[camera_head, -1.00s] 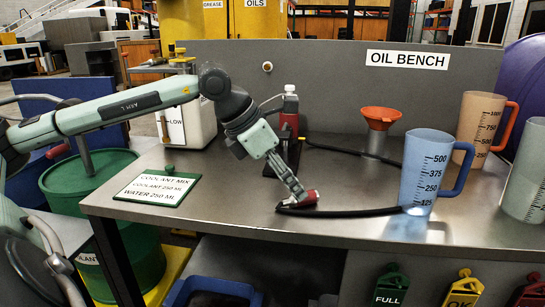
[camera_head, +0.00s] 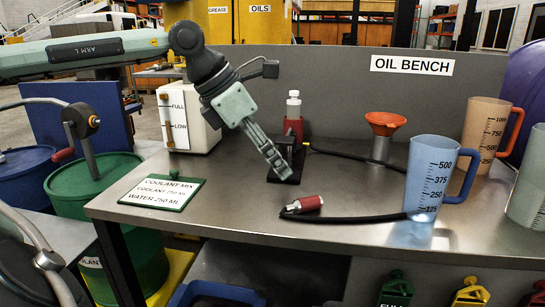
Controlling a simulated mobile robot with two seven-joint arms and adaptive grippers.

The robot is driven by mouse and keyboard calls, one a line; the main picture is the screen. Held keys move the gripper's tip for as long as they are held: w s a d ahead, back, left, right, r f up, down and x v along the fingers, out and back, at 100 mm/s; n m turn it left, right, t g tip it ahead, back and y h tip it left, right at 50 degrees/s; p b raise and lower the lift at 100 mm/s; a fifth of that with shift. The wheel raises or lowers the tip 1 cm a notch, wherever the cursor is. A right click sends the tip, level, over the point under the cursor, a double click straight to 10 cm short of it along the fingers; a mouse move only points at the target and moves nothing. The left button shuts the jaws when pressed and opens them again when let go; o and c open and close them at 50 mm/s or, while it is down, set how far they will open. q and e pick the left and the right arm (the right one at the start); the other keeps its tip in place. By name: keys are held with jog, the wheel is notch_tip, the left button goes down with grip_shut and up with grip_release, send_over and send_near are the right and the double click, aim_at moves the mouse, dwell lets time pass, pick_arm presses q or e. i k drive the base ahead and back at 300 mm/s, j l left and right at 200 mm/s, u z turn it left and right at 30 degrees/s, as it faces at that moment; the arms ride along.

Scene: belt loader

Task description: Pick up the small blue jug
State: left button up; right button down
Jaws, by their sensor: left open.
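The small blue jug (camera_head: 433,172) is translucent, with a darker blue handle and a dark printed scale. It stands upright on the oil bench, right of centre in the head view. My left gripper (camera_head: 284,171) is open and empty above the bench, well to the left of the jug and apart from it. Its fingers point down and to the right. My right gripper is not in view.
A red-ended black hose (camera_head: 307,204) lies on the bench and reaches the jug's base. An orange jug (camera_head: 484,132) stands behind the blue jug, and a pale jug (camera_head: 528,195) stands right. An orange funnel (camera_head: 384,123) stands behind. A coolant sign (camera_head: 162,192) lies left.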

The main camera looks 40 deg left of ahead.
aim_at(433, 158)
jog(key=k, duration=1)
